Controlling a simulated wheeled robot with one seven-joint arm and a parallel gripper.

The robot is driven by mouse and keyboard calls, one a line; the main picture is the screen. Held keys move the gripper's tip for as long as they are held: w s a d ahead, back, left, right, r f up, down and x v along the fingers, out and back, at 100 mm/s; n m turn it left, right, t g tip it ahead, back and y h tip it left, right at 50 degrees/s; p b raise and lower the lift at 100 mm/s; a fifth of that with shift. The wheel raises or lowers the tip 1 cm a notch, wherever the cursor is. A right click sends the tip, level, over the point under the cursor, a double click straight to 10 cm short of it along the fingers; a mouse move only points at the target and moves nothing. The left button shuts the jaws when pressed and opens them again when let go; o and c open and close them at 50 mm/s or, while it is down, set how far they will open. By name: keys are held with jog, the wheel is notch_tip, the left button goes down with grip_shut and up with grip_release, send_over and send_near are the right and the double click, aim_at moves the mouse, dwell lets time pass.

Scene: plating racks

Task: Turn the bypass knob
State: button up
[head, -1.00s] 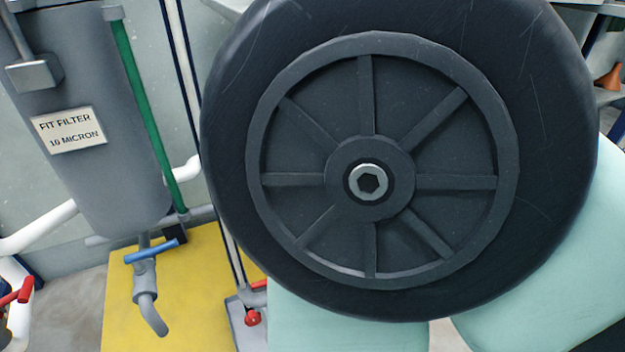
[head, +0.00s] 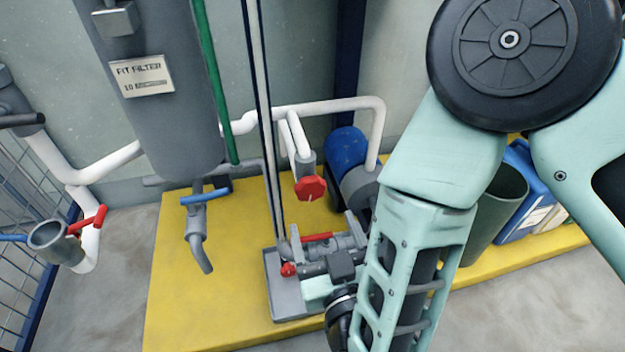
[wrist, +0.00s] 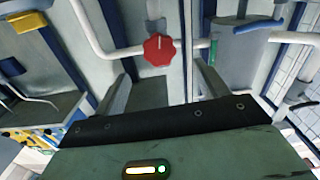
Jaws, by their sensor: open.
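The red octagonal knob (head: 310,188) sits on the end of a grey valve body below white pipes, left of the blue motor. In the wrist view the red knob (wrist: 159,50) is at upper centre, face on, with a short pale line on its face. My gripper (head: 325,230) is open and empty, just below the knob in the head view. In the wrist view my gripper (wrist: 163,82) has its two grey fingers spread, left and right below the knob. The knob lies beyond the fingertips, and neither finger appears to touch it.
A red lever (head: 317,238) lies close behind my gripper. The grey filter (head: 150,90) with a blue-handled drain (head: 206,197) stands left. A blue motor (head: 347,148), a green bin (head: 497,205) and a blue canister (head: 525,190) stand right. Yellow platform (head: 190,290) is clear at front left.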

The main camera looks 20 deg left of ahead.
aim_at(312, 191)
jog(key=b+x, duration=0.3)
jog(key=x, duration=0.7)
jog(key=shift+r, duration=0.1)
jog(key=c, duration=1)
